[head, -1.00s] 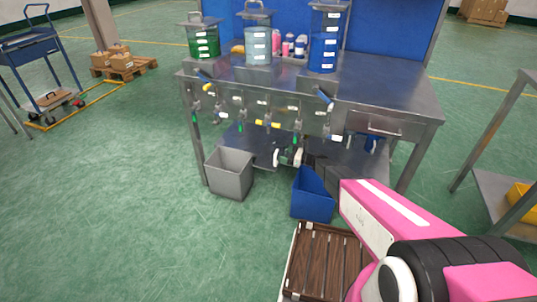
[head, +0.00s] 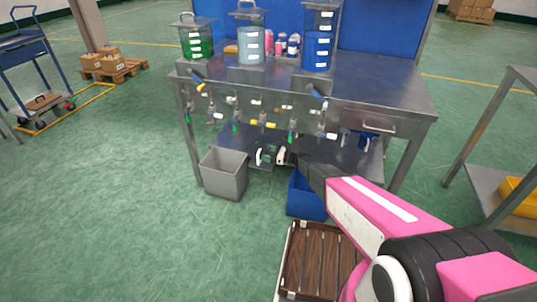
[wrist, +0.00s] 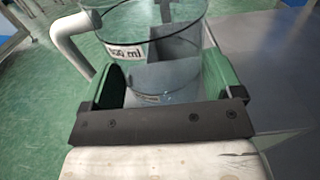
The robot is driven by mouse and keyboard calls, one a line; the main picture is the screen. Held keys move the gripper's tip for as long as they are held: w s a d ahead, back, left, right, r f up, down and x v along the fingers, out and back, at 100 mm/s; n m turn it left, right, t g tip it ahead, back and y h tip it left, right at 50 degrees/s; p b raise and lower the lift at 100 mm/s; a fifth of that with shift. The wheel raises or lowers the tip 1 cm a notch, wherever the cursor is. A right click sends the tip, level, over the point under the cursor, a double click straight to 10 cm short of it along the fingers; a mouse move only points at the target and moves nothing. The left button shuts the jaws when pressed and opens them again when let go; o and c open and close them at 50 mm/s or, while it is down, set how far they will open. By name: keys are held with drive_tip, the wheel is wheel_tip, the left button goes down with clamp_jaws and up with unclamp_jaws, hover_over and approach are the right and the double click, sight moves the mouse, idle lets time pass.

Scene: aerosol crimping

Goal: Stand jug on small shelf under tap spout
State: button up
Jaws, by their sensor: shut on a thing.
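A clear jug (wrist: 150,22) with a white handle (wrist: 70,35) and a "500 ml" label fills the upper part of the wrist view. My gripper (wrist: 163,85) is shut on it, with a green pad on each side of its wall. In the head view the jug is small, in front of the lower part of the steel bench, and its white handle (head: 260,155) shows left of my gripper (head: 285,156). Several taps (head: 262,119) hang in a row along the bench front above the jug. I cannot clearly make out the small shelf or how far the jug is from it.
A grey bin (head: 224,176) stands on the floor left of the jug, and a blue bin (head: 305,202) stands to the right under my arm. A slatted wooden crate (head: 310,262) is nearer. Green, clear and blue tanks (head: 318,50) stand on the bench top (head: 375,80).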

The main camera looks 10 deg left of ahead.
drive_tip(key=shift+f, duration=0.1)
drive_tip(key=o, duration=0.7)
drive_tip(key=shift+o, duration=0.2)
drive_tip(key=shift+d, duration=0.15)
drive_tip(key=s+d, duration=0.1)
drive_tip(key=d, duration=1)
drive_tip(key=shift+d, duration=0.35)
drive_tip(key=s+d+r+n+h, duration=0.5)
drive_tip(key=s+d, duration=0.3)
drive_tip(key=d, duration=0.2)
drive_tip(key=s+d+r+n+g+h, duration=0.1)
drive_tip(key=s+d+r+n+h, duration=0.4)
drive_tip(key=d, duration=0.6)
drive_tip(key=s+d+r+n+h, duration=0.6)
drive_tip(key=s+d+n+h, duration=0.2)
drive_tip(key=s+d+n, duration=0.1)
drive_tip(key=shift+s+d+g, duration=0.3)
drive_tip(key=shift+s+d, duration=0.6)
drive_tip(key=shift+d, duration=0.35)
